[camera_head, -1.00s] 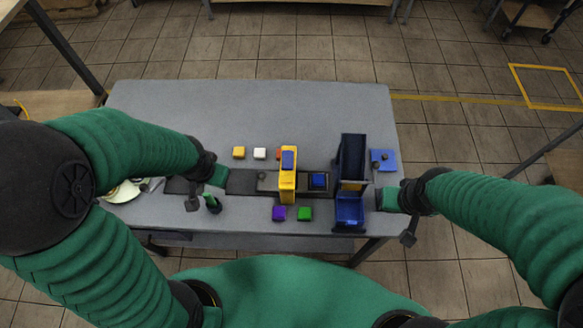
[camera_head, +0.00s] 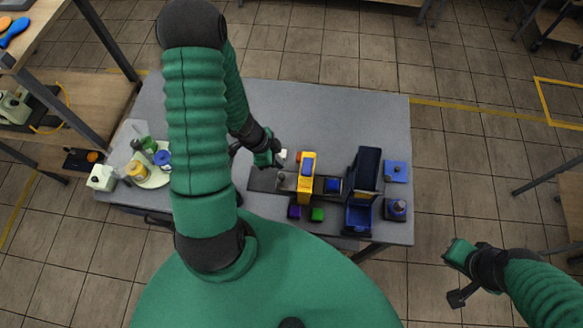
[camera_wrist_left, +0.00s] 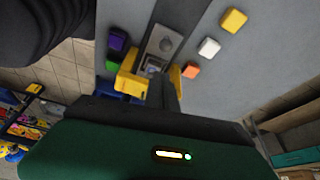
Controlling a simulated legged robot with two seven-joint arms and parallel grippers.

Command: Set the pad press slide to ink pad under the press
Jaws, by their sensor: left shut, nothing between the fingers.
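The pad press (camera_head: 307,178) is a yellow frame with a blue top, standing over a dark slide rail (camera_head: 258,183). A blue square pad (camera_head: 333,185) lies on the slide just right of the press. A grey knob (camera_wrist_left: 166,45) on the slide shows in the left wrist view, beyond the fingertips. My left gripper (camera_head: 279,157) is shut and empty, above the table just left of the press. In the left wrist view its fingers (camera_wrist_left: 162,92) partly cover the press (camera_wrist_left: 130,82). My right gripper (camera_head: 456,254) is off the table's right side; its jaw state is unclear.
Purple (camera_head: 294,211) and green (camera_head: 316,214) blocks lie in front of the press. White (camera_wrist_left: 209,47), yellow (camera_wrist_left: 233,20) and orange (camera_wrist_left: 190,71) blocks lie on the other side. The table's back is clear.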

